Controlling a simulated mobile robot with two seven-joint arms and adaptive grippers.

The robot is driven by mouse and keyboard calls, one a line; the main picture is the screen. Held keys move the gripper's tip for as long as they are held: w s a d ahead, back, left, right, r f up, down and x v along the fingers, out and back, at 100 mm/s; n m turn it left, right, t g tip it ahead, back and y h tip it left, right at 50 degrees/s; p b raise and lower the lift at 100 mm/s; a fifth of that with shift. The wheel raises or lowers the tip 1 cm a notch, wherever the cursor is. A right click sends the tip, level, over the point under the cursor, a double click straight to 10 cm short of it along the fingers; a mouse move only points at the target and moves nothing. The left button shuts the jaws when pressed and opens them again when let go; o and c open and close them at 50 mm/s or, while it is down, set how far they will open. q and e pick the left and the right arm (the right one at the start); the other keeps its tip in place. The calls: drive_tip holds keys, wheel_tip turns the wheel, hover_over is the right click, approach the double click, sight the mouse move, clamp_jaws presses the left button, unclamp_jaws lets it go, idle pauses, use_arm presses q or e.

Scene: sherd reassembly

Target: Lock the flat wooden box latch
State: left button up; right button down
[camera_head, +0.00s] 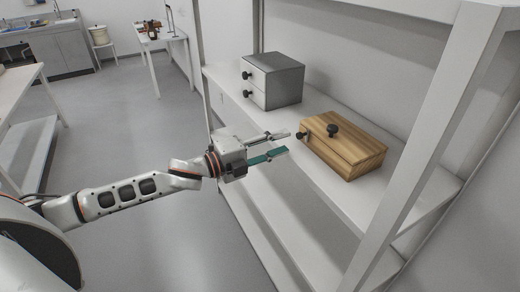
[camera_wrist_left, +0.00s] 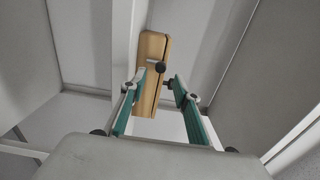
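A flat wooden box (camera_head: 352,154) lies on the white shelf, with a dark knob (camera_head: 332,130) on its top and another dark knob, possibly the latch (camera_head: 304,131), on its left-facing side. My left gripper (camera_head: 283,143) is open and empty, in front of the shelf to the left of the box, its fingers pointing toward it without touching. In the left wrist view the box (camera_wrist_left: 152,50) shows beyond and between the open fingers (camera_wrist_left: 157,88), with one dark knob (camera_wrist_left: 160,67) in plain sight and another beside the right finger. My right gripper is not in view.
A grey and white two-drawer cabinet (camera_head: 276,80) with dark knobs stands on the shelf (camera_head: 318,104) behind the box. A white shelf post (camera_head: 425,140) rises at the right. A white side table (camera_head: 160,40) stands far off.

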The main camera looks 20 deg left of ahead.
use_arm(q)
drive_tip(key=v, duration=0.6)
drive_tip(key=shift+s+a, duration=0.2)
drive_tip(key=shift+s, duration=0.1)
drive_tip(key=s+d+f+n+g+y, duration=0.1)
drive_tip(key=s+f+n+y, duration=0.1)
drive_tip(key=s+f+n, duration=0.5)
drive_tip(key=s+d+f+n+g+y, duration=0.1)
drive_tip(key=s+f+n+y, duration=0.2)
drive_tip(key=f, duration=1.3)
drive_tip(key=s+d+f+n+g+y, duration=0.1)
drive_tip(key=s+d+f+n+y, duration=0.1)
drive_tip(key=s+f+n, duration=0.8)
wheel_tip(320, 180, down, 3)
drive_tip(key=shift+s+r+n+y, duration=0.2)
drive_tip(key=shift+s+n+y, duration=0.15)
drive_tip(key=shift+n+y, duration=0.3)
drive_tip(key=shift+d, duration=0.15)
